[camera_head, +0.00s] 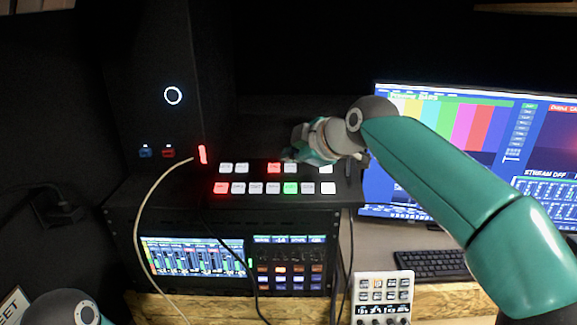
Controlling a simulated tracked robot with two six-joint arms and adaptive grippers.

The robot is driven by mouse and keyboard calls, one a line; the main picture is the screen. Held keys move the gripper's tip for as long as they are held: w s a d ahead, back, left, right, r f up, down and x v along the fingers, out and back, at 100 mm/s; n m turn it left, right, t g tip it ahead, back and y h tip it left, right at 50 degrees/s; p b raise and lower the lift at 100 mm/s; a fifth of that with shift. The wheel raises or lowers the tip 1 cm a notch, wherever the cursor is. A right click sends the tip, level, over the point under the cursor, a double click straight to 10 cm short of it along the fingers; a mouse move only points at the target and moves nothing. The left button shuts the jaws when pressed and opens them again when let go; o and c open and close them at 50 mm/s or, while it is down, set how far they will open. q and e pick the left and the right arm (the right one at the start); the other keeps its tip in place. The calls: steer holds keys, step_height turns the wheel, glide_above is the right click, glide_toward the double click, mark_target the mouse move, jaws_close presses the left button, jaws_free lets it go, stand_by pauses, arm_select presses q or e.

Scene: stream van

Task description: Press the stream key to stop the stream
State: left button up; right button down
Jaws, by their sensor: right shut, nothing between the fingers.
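A black switcher panel (205,200) with two rows of square keys lies on top of the rack in the middle. In the front row, the leftmost key (221,188) glows red, another key (290,188) glows green, and the rest are white. In the back row, one key (274,168) glows red. I cannot read which is the stream key. My right gripper (290,156) is shut and empty, over or just behind the back row, hiding part of it. I cannot tell whether it touches a key. My left gripper is out of the picture; only part of my left arm shows at the bottom left.
A monitor (405,185) at the right reads "STREAM OFF". A keyboard (430,264) and a small white control pad (383,290) stand below it. A pale cable (140,220) and dark cables hang over the rack front (190,256). A dark tower (155,80) rises at the back left.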

mark_target(291, 179)
steer(key=shift+r, duration=0.1)
steer(key=r+p, duration=0.2)
steer(key=s+r+p, duration=0.1)
steer(key=r, duration=0.1)
steer(key=shift+s+r+p, duration=0.15)
steer(key=shift+r+p, duration=0.25)
steer(key=shift+f, duration=0.1)
stand_by(0.4)
